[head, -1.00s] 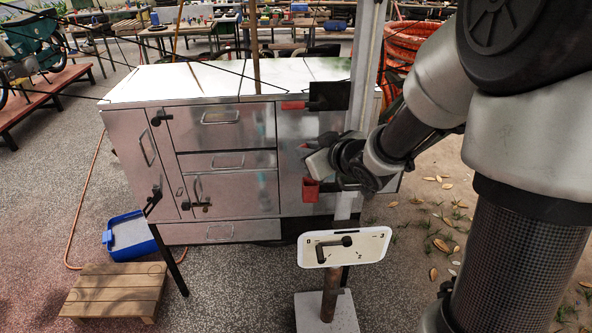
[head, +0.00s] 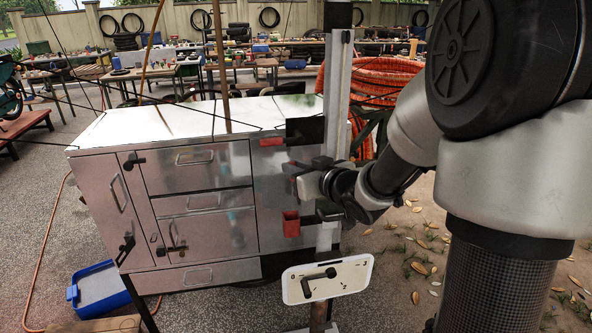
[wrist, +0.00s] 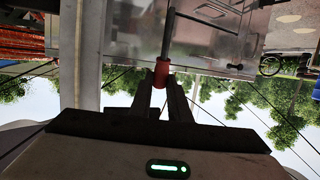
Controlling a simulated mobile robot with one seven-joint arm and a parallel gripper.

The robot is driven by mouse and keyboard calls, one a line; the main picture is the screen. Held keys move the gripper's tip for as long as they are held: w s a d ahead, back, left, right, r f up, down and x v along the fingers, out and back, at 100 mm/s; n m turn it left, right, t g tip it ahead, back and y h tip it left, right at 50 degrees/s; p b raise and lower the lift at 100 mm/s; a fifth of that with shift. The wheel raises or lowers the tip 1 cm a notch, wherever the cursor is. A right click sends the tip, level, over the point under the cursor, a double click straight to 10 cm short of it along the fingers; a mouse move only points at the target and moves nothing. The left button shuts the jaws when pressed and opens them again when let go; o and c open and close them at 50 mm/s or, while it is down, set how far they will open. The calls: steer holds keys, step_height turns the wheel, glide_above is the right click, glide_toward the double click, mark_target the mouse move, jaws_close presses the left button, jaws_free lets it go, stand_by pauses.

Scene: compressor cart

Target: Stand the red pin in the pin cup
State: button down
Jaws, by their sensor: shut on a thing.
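In the wrist view my gripper (wrist: 158,98) is shut on the red end of a pin (wrist: 162,73). The pin's grey shaft runs up from the fingertips in this upside-down picture. In the head view my gripper (head: 305,180) is in front of the cart's right side, and the pin in it is hard to make out. A small red square cup (head: 291,224), which looks like the pin cup, is fixed below and slightly left of my gripper. The gripper is apart from it. The inside of the cup cannot be seen.
The metal cart (head: 200,205) has drawers and black handles. A black plate with a red piece (head: 271,142) is above the cup. A pale upright post (head: 336,90) stands close to my gripper. A white panel with a black handle (head: 328,279) is below.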

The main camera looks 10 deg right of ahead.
steer(key=shift+w+f+t+y+b, duration=0.2)
steer(key=shift+t+b, duration=0.55)
steer(key=shift+b, duration=1.7)
steer(key=shift+s+f+t+y+b, duration=0.2)
steer(key=shift+t+b, duration=0.5)
steer(key=shift+b, duration=1.75)
steer(key=shift+w+f+t+y+b, duration=0.25)
steer(key=shift+t+b, duration=0.5)
steer(key=shift+b, duration=1.7)
step_height(320, 180, down, 6)
steer(key=b, duration=0.5)
steer(key=shift+a+f, duration=0.1)
steer(key=shift+f, duration=1.25)
steer(key=c, duration=1.6)
jaws_free()
steer(key=shift+s, duration=0.1)
